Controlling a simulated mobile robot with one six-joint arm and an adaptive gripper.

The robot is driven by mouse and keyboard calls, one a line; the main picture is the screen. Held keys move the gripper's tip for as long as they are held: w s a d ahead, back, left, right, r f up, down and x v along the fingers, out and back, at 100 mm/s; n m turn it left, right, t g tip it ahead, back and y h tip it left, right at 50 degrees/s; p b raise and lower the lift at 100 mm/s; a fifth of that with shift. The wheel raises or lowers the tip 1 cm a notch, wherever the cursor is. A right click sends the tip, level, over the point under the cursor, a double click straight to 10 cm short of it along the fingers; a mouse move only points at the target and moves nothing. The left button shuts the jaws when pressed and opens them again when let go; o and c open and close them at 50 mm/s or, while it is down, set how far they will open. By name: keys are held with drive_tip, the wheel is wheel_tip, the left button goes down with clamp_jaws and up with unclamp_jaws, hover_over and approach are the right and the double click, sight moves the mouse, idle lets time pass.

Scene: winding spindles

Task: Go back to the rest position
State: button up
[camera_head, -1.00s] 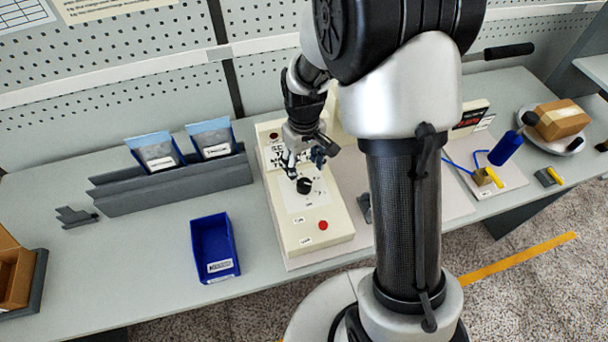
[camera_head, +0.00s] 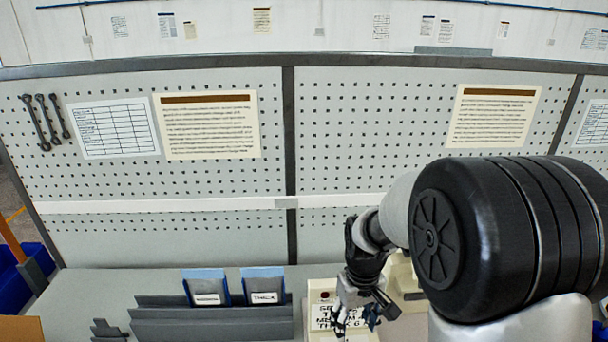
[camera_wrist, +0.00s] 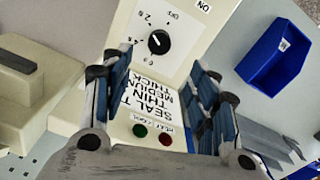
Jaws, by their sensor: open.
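My gripper (camera_head: 356,312) hangs over the cream sealing machine (camera_head: 321,296) at the bottom of the head view. Its two fingers are spread apart with nothing between them in the wrist view (camera_wrist: 160,66). The black dial (camera_wrist: 160,42) of the machine shows beyond the fingers, apart from them. The printed label (camera_wrist: 136,92), a green lamp (camera_wrist: 140,130) and a red lamp (camera_wrist: 165,138) also show on the machine. My arm covers the lower right of the head view.
Two labelled pouches (camera_head: 206,298) (camera_head: 263,297) stand in a grey rack (camera_head: 212,324) left of the machine. A blue bin (camera_wrist: 273,58) lies beside the machine in the wrist view. A pegboard wall (camera_head: 180,180) stands behind the bench.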

drive_tip(key=s+r+m+t+b, duration=0.2)
drive_tip(key=s+r, duration=0.8)
drive_tip(key=r, duration=0.1)
drive_tip(key=s+r+m+t+b, duration=0.1)
drive_tip(key=s+t+b, duration=0.1)
drive_tip(key=s, duration=0.9)
drive_tip(key=shift+r, duration=0.2)
drive_tip(key=shift+d, duration=0.15)
